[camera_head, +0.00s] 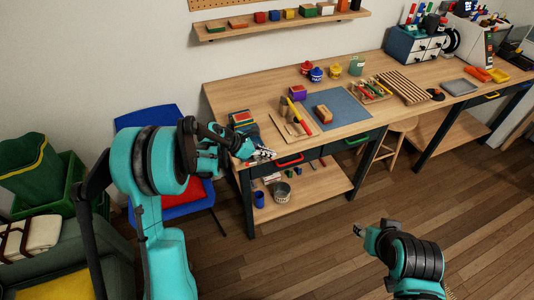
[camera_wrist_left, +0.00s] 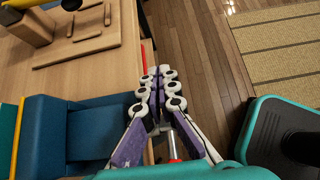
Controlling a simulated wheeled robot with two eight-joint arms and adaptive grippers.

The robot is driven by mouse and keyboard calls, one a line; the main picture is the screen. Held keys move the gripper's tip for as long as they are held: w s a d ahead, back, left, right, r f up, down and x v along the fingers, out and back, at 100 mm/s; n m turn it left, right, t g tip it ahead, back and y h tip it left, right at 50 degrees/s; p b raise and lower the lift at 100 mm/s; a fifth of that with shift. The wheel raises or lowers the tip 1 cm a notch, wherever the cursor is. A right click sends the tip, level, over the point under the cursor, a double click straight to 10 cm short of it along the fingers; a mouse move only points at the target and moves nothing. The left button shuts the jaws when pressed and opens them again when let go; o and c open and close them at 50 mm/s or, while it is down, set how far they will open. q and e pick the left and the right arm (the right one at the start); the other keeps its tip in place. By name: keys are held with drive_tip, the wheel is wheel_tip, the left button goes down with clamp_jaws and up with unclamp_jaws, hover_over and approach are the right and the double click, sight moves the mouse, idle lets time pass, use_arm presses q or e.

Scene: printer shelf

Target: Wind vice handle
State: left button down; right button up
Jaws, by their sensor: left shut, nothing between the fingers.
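My left gripper (camera_head: 264,154) is at the near left corner of the wooden workbench (camera_head: 240,92), just off its front edge. In the left wrist view its white and purple fingers (camera_wrist_left: 158,92) are closed together with nothing between the tips. A small grey and red rod-like part (camera_wrist_left: 172,146) shows between the finger bases; I cannot tell whether it is the vice handle.
A red drawer handle (camera_head: 289,161) projects from the front. The floor in front is clear.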

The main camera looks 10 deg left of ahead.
use_arm(q)
drive_tip(key=shift+d+f, duration=0.15)
drive_tip(key=shift+d, duration=0.05)
drive_tip(key=shift+a, duration=0.2)
idle(1.0)
